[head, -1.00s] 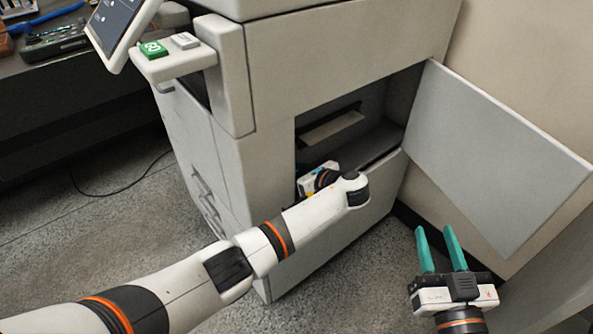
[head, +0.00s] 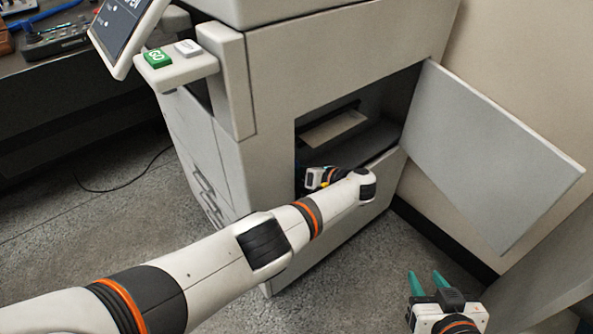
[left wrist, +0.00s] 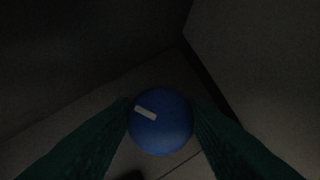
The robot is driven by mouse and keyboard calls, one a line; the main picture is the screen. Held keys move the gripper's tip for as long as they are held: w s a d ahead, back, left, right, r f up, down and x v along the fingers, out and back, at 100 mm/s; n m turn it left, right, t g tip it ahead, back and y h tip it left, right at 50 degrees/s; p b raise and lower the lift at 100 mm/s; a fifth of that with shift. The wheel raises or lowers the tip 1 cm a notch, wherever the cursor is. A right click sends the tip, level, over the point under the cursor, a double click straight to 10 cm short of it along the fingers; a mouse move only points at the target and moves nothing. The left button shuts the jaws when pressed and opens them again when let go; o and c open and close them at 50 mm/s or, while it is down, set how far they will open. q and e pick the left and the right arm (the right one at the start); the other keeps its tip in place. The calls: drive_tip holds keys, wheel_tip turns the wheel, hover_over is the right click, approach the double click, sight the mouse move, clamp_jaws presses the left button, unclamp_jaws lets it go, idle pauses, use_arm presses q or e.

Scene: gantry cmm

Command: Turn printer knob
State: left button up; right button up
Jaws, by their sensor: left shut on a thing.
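The printer (head: 268,160) stands in the middle of the head view with its front compartment open. My left arm reaches into that compartment, and only the back of its gripper shows there, at the opening; its fingers are hidden. In the left wrist view the round blue knob (left wrist: 160,122) with a pale mark lies between the green fingers of my left gripper (left wrist: 162,118), which is shut on it. The pale mark slants down to the right. My right gripper (head: 429,282) is at the lower right of the head view, away from the printer, with its green fingers apart and empty.
The printer door (head: 485,155) hangs open to the right of the compartment. A paper-like sheet (head: 334,129) lies inside. A shelf with green (head: 158,58) and grey buttons and a screen (head: 122,28) are at upper left. Open floor (head: 90,230) lies left of the printer.

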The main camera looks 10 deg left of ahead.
use_arm(q)
drive_tip(key=shift+f+m+y+b, duration=0.1)
drive_tip(key=shift+m+y+b, duration=0.25)
drive_tip(key=shift+m, duration=0.15)
use_arm(e)
drive_tip(key=shift+w+a+r+t+y, duration=0.25)
drive_tip(key=shift+w+r+t, duration=0.3)
drive_tip(key=shift+r, duration=0.25)
drive_tip(key=shift+w+a+r+t+y, duration=0.15)
drive_tip(key=shift+w+a+r+t, duration=0.2)
drive_tip(key=shift+r+t, duration=0.4)
drive_tip(key=shift+d, duration=0.1)
use_arm(q)
drive_tip(key=o, duration=1)
